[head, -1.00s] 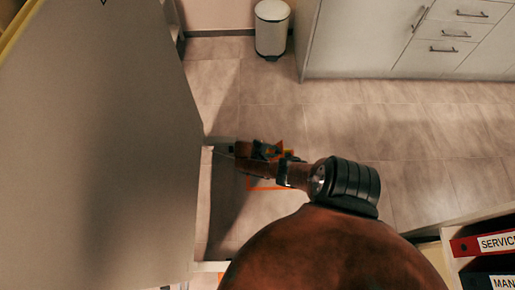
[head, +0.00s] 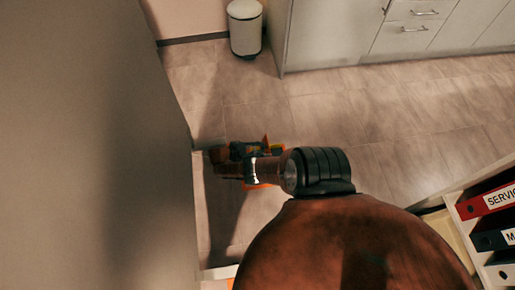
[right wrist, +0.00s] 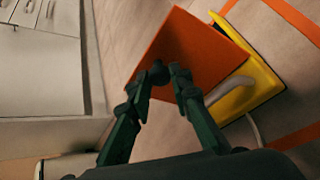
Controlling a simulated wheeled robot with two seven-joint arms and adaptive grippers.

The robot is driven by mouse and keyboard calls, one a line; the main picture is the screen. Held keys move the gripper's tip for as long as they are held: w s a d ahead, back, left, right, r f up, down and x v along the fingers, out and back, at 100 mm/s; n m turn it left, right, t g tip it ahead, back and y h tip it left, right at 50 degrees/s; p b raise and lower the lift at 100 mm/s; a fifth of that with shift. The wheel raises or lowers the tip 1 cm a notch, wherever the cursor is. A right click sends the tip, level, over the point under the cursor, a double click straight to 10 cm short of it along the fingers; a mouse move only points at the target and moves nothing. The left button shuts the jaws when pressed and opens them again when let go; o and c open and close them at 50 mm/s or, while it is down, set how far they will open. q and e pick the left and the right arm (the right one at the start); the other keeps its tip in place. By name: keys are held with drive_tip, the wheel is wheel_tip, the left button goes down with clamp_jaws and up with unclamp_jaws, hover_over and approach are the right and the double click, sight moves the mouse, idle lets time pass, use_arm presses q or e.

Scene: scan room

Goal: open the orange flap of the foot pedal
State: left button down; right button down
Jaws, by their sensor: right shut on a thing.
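The foot pedal has a yellow body (right wrist: 262,82) and an orange flap (right wrist: 200,48) in the right wrist view. The flap looks tilted up from the body, with a dark gap along its far edge. My left gripper is not in view.
A large grey panel (head: 95,150) stands close on the left of my right gripper. A white bin (head: 245,28) and grey cabinets (head: 345,35) stand at the back. A shelf with binders (head: 490,202) is at the right. Open tiled floor (head: 400,110) lies between.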

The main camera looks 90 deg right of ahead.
drive_tip(key=c, duration=1.7)
unclamp_jaws()
drive_tip(key=shift+c, duration=0.2)
drive_tip(key=v, duration=1.2)
drive_tip(key=shift+f, duration=0.1)
drive_tip(key=shift+s, duration=0.1)
